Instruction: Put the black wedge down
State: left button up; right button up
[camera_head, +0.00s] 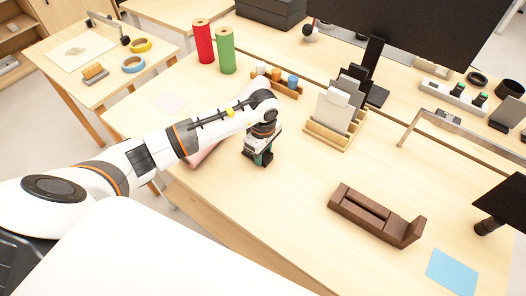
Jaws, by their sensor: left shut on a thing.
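My left gripper (261,157) reaches in over the light wooden table (295,190), pointing down near its front left part. It is shut on a small dark thing, which I take to be the black wedge. The wedge is mostly hidden by the fingers and the gripper body, so its shape is unclear. I cannot tell whether it touches the table top. My right gripper is not in view.
A brown wooden holder (375,216) lies right of my gripper, with a blue sheet (453,271) beyond it. A card rack (335,115), a small rack of cups (277,82), and red (203,42) and green (226,51) rolls stand behind. Table between gripper and brown holder is clear.

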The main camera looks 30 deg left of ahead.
aim_at(263, 155)
pick_arm(q)
jog(key=o, duration=0.5)
jog(key=shift+f, duration=0.15)
jog(key=o, duration=0.5)
jog(key=shift+r, duration=0.3)
jog(key=shift+r+b, duration=1.05)
jog(key=shift+r, duration=4.85)
